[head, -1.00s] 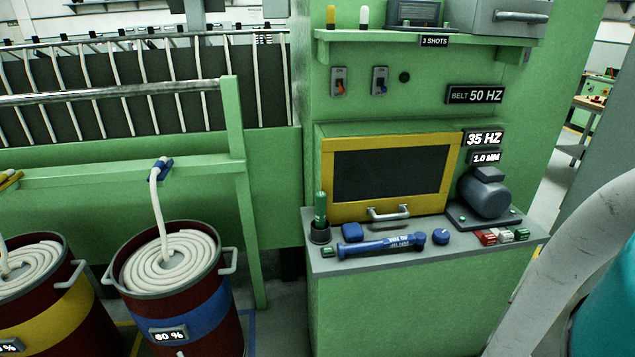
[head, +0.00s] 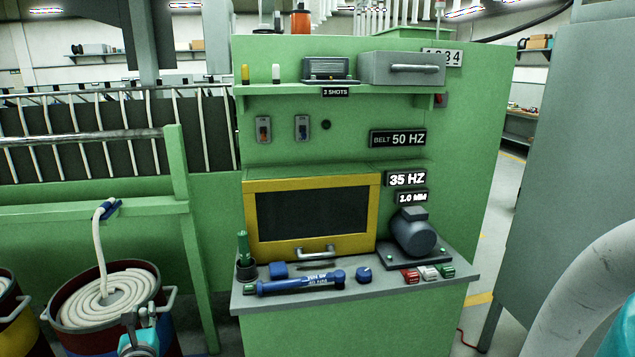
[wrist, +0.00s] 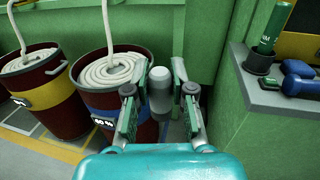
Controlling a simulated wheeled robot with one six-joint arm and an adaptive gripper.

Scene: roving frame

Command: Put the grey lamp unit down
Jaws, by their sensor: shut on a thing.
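The grey lamp unit (wrist: 160,92) is a short grey cylinder with a paler rounded end. In the wrist view it sits between the two fingers of my gripper (wrist: 159,98), which is shut on it. In the head view my gripper (head: 138,328) shows at the bottom left, in front of the dark red drum with the blue band. The lamp unit is hard to make out there. It is held in the air, left of the green bench (head: 350,308).
Dark red drums with coiled white rope (head: 105,298) stand left of the bench. The grey benchtop (head: 440,285) holds a blue torch-like tool (head: 300,283), a green cylinder (head: 244,246), a motor (head: 414,236) and small blocks. A shelf (head: 350,86) above carries a grey case (head: 402,69).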

